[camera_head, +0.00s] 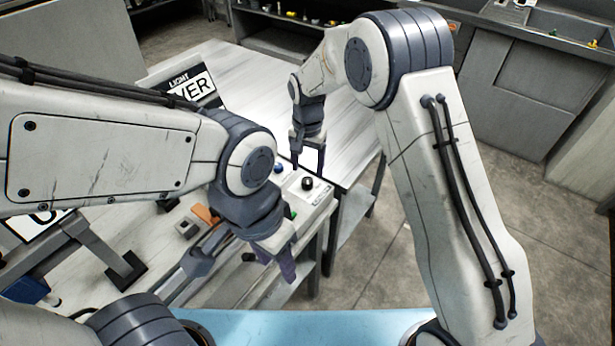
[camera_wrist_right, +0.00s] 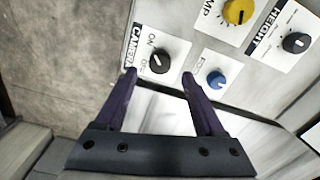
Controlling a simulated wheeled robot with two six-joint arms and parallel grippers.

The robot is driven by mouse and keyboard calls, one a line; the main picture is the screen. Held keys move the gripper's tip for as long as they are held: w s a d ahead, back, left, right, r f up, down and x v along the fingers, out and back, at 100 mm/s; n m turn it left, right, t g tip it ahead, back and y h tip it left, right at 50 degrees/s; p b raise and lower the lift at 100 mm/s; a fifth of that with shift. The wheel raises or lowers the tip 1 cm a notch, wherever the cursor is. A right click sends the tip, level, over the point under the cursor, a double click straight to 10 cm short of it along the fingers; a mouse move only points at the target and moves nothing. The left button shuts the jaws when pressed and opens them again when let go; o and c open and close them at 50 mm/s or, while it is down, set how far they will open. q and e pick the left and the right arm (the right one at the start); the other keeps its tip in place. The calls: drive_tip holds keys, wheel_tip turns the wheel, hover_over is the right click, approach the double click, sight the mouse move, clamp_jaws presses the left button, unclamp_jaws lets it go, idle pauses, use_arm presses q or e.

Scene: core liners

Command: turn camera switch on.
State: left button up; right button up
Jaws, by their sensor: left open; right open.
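The camera switch is a round black knob (camera_wrist_right: 160,62) on a white plate labelled CAMERA, with ON and OFF marks, in the right wrist view. It also shows as a black knob (camera_head: 307,184) on the light panel in the head view. I cannot tell for sure which mark its pointer faces. My right gripper (camera_wrist_right: 160,76) is open, its fingertips on either side of the knob's near edge in the picture; contact is unclear. In the head view the right gripper (camera_head: 308,164) hangs just behind the knob. My left gripper (camera_head: 238,270) is open and empty, lower left.
Close to the camera knob are a blue knob (camera_wrist_right: 216,79), a yellow knob (camera_wrist_right: 238,11) and a black HEIGHT knob (camera_wrist_right: 296,42). A green button (camera_head: 293,213) is near my left wrist. A black-and-white sign (camera_head: 196,84) stands on the table behind.

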sight(308, 179)
use_arm(q)
drive_tip(key=shift+f, duration=0.4)
use_arm(e)
wheel_tip(308, 179, up, 6)
drive_tip(key=shift+f, duration=0.25)
